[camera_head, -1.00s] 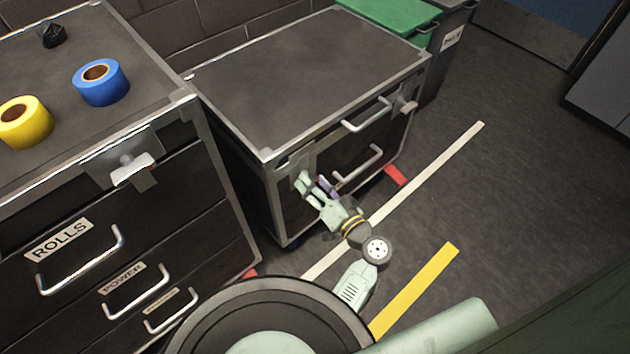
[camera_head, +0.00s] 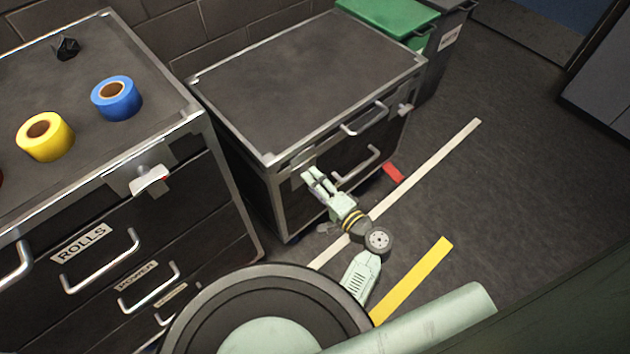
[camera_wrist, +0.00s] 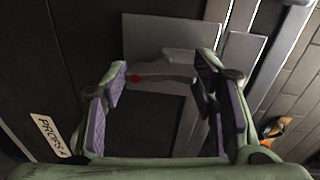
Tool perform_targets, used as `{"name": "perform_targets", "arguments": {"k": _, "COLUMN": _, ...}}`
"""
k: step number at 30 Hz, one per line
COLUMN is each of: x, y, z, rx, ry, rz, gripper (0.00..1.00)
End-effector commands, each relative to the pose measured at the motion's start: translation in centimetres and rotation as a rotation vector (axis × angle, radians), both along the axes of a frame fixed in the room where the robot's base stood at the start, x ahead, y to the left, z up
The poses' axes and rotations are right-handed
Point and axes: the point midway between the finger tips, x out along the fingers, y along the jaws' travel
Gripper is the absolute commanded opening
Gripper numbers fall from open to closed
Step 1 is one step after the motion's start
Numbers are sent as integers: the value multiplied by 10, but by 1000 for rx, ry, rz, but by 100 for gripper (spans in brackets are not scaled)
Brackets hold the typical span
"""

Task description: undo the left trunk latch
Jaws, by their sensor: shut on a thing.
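The black trunk (camera_head: 300,85) with metal edges stands in the middle of the head view. My gripper (camera_head: 311,177) is at the left end of its front face, over the left latch, which it mostly hides there. In the wrist view the left latch shows as a grey plate (camera_wrist: 172,36) with a grey lever (camera_wrist: 165,72) bearing a red dot. The two fingers of my gripper (camera_wrist: 163,72) stand on either side of the lever, shut on it. The right latch (camera_head: 405,109) sits at the trunk's right front corner.
A drawer cabinet (camera_head: 190,200) with its own latch (camera_head: 149,180) stands at the left, bearing a yellow roll (camera_head: 46,150) and a blue roll (camera_head: 128,104). Drawer handles (camera_head: 357,165) project right of my gripper. The floor (camera_head: 530,190) at right is clear.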

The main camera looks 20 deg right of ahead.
Motion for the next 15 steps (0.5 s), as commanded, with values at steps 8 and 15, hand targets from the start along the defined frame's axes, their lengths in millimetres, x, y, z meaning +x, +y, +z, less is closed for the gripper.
{"name": "perform_targets", "arguments": {"k": 8, "x": 0, "y": 1, "z": 0, "rx": 71, "ry": 26, "rz": 4, "gripper": 25}}
{"name": "perform_targets", "arguments": {"k": 15, "x": -1, "y": 1, "z": 0, "rx": 83, "ry": 31, "rz": 3, "gripper": 25}}
